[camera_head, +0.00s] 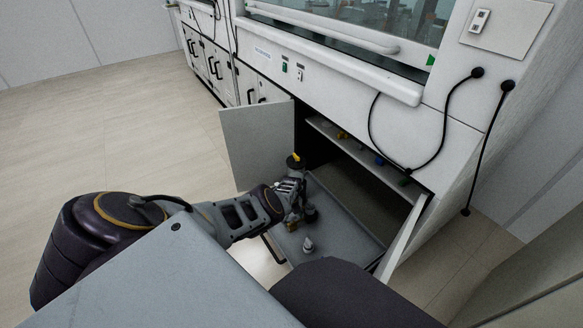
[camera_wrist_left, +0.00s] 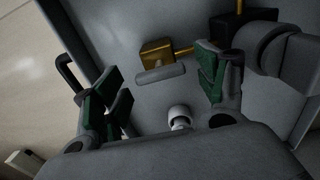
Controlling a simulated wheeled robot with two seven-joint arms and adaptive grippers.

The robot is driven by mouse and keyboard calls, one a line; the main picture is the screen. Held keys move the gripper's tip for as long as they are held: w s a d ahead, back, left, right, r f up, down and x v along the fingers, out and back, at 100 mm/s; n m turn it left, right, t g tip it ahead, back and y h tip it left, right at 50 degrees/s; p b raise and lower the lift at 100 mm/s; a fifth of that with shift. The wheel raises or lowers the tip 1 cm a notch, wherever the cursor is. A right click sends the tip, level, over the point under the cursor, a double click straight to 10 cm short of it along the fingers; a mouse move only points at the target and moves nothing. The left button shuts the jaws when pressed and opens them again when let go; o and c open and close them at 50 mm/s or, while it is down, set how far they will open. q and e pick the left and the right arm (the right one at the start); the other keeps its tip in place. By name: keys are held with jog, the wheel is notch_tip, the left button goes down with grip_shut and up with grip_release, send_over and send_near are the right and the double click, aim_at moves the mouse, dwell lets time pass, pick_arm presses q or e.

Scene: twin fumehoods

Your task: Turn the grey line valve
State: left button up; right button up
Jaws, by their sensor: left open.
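The grey line valve (camera_wrist_left: 160,74) shows in the left wrist view as a short grey bar handle beside a brass block (camera_wrist_left: 157,50) on a brass pipe. In the head view a small brass part (camera_head: 292,225) shows just below the left gripper. My left gripper (camera_head: 293,207) is over the pulled-out tray of the open cabinet. In the left wrist view its green-padded fingers (camera_wrist_left: 160,66) are open, one on each side of the grey handle. I cannot tell whether either finger touches it. My right gripper is not in view.
A grey cylinder (camera_wrist_left: 272,45) stands right of the valve, close to the right finger. A small whitish fitting (camera_head: 308,245) stands on the tray (camera_head: 345,232). The cabinet's left door (camera_head: 257,148) is open beside my arm. Small yellow (camera_head: 341,135) and blue (camera_head: 379,160) knobs sit inside.

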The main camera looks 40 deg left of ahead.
pick_arm(q)
jog(key=c, duration=1)
